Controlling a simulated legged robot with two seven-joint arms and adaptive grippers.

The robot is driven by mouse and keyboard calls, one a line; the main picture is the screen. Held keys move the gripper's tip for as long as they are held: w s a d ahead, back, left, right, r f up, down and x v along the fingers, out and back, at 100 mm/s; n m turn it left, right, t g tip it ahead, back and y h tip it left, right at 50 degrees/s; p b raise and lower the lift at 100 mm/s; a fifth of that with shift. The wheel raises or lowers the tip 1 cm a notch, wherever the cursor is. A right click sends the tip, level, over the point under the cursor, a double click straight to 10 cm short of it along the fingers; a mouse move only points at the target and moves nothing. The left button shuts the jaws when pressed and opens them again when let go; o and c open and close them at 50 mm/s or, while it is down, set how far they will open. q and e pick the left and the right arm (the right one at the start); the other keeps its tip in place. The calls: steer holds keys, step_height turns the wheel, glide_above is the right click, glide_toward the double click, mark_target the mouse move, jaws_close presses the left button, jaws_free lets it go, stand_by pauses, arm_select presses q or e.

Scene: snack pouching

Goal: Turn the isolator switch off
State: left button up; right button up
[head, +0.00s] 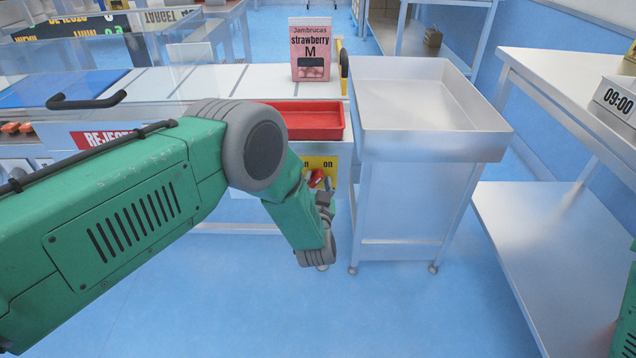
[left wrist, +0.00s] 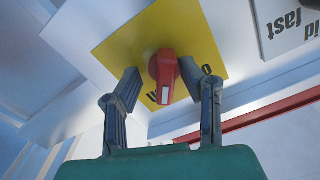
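The isolator switch is a red knob (left wrist: 165,75) on a yellow plate (left wrist: 205,30) on the front of the bench. In the head view the yellow plate (head: 331,161) shows "on", and the red knob (head: 316,177) is partly hidden by my wrist. My left gripper (left wrist: 159,70) is open, its two fingers on either side of the knob. A gap shows at the left finger; the right finger is very close to the knob, and I cannot tell if it touches. In the wrist view the plate's lettering is partly covered. My right gripper is not in view.
A red tray (head: 310,134) and a pink strawberry box (head: 311,70) are on the bench above the switch. A metal basin stand (head: 405,200) is close on the right. A metal shelf table (head: 560,230) stands farther right. Blue floor is clear between them.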

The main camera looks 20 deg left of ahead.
arm_select(q)
steer(key=shift+p+v, duration=0.85)
steer(key=shift+v, duration=0.3)
steer(key=shift+p+v, duration=0.8)
steer(key=shift+v, duration=0.75)
steer(key=p, duration=0.4)
glide_toward(318, 183)
steer(key=v, duration=0.5)
steer(key=shift+s, duration=0.1)
steer(key=v, duration=0.7)
steer(key=shift+s, duration=0.25)
